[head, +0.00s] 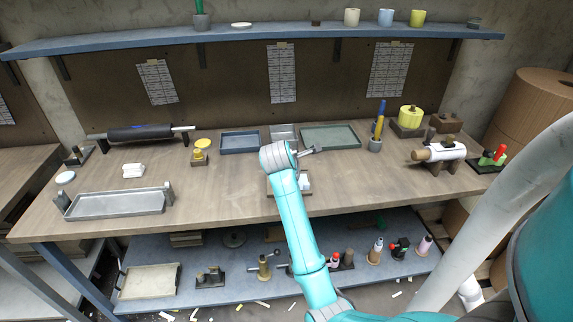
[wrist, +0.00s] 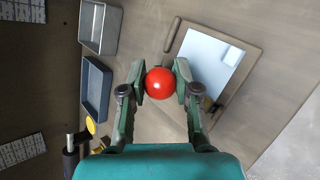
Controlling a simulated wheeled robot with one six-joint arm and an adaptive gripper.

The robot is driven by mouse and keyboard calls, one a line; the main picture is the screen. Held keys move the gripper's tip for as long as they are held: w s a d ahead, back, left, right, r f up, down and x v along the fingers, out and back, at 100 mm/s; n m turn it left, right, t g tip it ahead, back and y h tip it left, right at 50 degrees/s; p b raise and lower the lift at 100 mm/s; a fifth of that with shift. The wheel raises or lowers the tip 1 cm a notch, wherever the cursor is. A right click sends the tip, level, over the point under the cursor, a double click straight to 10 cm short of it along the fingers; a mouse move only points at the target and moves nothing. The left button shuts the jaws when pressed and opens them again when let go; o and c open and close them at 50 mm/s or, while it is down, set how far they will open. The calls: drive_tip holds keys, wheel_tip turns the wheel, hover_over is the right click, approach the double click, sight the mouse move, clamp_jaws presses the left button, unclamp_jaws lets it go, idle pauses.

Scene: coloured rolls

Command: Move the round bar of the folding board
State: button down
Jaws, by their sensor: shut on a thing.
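My gripper (wrist: 160,80) is shut on a red ball-like thing (wrist: 158,83), with one finger on each side of it. Whether this red thing is the end of a bar cannot be told. The folding board (wrist: 240,62), a wooden frame with a white sheet, lies on the table to the right of the fingers in the wrist view. A brown rod (wrist: 172,35) lies beside its upper left edge. In the head view my gripper (head: 314,149) is over the middle of the bench, and my arm hides part of the board (head: 272,184).
A blue tray (head: 240,141), a small metal tray (head: 284,133) and a green tray (head: 330,136) stand behind my gripper. A long metal tray (head: 115,203) is at the left, a white roll on a stand (head: 440,152) at the right.

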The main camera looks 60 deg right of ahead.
drive_tip(key=shift+s+d+f+m+t+y, duration=0.4)
drive_tip(key=shift+s+d+m+t+y, duration=0.2)
drive_tip(key=shift+s+t+y, duration=0.15)
drive_tip(key=shift+s+d+f+m+t+y, duration=0.25)
drive_tip(key=shift+s+f+m+t+y, duration=0.15)
drive_tip(key=shift+t, duration=0.25)
drive_tip(key=shift+s+d+f+m+t+y, duration=0.2)
drive_tip(key=shift+s+f+m+t+y, duration=0.1)
drive_tip(key=shift+f+t+y, duration=0.25)
drive_tip(key=c, duration=0.8)
unclamp_jaws()
drive_tip(key=shift+r, duration=0.15)
drive_tip(key=v, duration=1.1)
drive_tip(key=shift+s+a+r, duration=0.2)
drive_tip(key=shift+s+a, duration=0.05)
drive_tip(key=shift+s, duration=0.05)
